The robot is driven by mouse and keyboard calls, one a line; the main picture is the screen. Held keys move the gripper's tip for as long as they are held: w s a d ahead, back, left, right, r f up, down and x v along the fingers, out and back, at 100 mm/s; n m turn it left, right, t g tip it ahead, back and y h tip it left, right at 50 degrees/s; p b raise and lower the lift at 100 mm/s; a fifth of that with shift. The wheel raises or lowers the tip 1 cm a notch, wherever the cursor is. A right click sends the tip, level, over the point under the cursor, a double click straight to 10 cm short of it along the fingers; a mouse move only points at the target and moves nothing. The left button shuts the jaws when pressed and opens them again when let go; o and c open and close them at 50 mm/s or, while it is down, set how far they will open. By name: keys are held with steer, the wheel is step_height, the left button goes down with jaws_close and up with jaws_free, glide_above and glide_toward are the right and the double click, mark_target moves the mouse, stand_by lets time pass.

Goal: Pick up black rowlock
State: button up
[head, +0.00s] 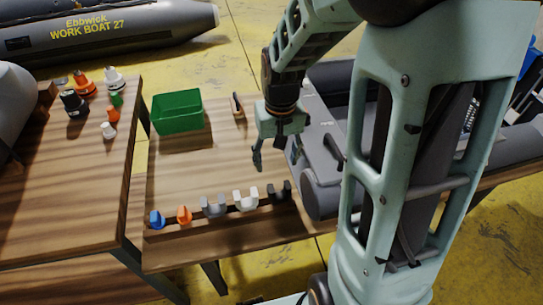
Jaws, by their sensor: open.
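The black rowlock (280,193) stands at the right end of a wooden rack strip (232,220) near the front of the table. It is a small dark fork shape, next to a white rowlock (246,200) on its left. My gripper (262,158) is open above the table, behind the black rowlock and slightly to its left in the picture. The two are apart. I see no object between the fingers, though the far finger is hard to make out.
A grey rowlock (214,206), an orange piece (184,215) and a blue piece (156,219) share the strip. A green bin (178,111) stands at the back left. A grey inflatable boat (325,140) lies close on the right. The middle table is clear.

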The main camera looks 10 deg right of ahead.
steer(key=s+d+f, duration=0.1)
steer(key=s+f, duration=0.1)
steer(key=b, duration=0.1)
glide_above(279, 196)
steer(key=shift+g, duration=0.4)
steer(key=f, duration=0.4)
steer(key=shift+s+d+f, duration=0.1)
steer(key=shift+s+f, duration=0.1)
steer(key=shift+w+f+b, duration=0.15)
steer(key=shift+f+b, duration=0.7)
steer(key=shift+f, duration=1.9)
steer(key=c, duration=1)
